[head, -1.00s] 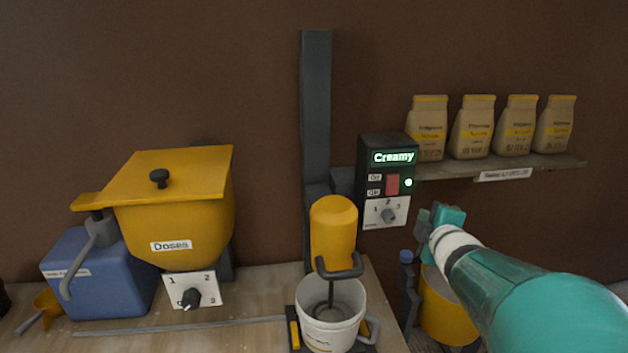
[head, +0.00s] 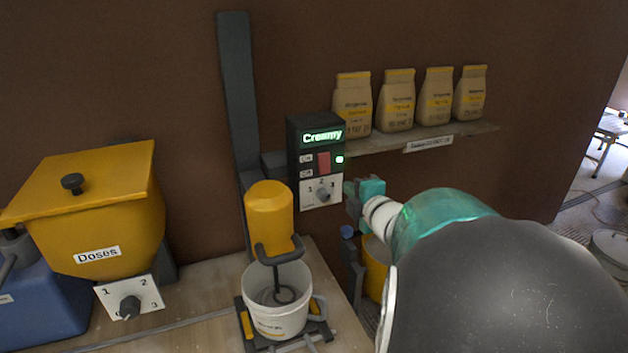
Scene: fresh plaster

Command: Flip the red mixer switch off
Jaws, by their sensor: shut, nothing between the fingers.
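The red mixer switch (head: 323,162) sits on the dark control box (head: 316,133), between two small labels and a lit green lamp. The box display reads "Creamy", and a white dial plate (head: 321,192) is below the switch. The yellow mixer (head: 270,215) stands left of the box with its whisk down in a white bucket (head: 277,312). My gripper (head: 352,206) is shut and empty, just right of and below the dial plate, lower than the switch. My teal and dark arm hides part of the area at the lower right.
A yellow "Doses" hopper (head: 95,225) with its own dial stands at the left, beside a blue container (head: 45,315). Several bags (head: 396,100) stand on a shelf (head: 470,135) right of the box. A yellow bucket (head: 374,268) is partly hidden below my gripper.

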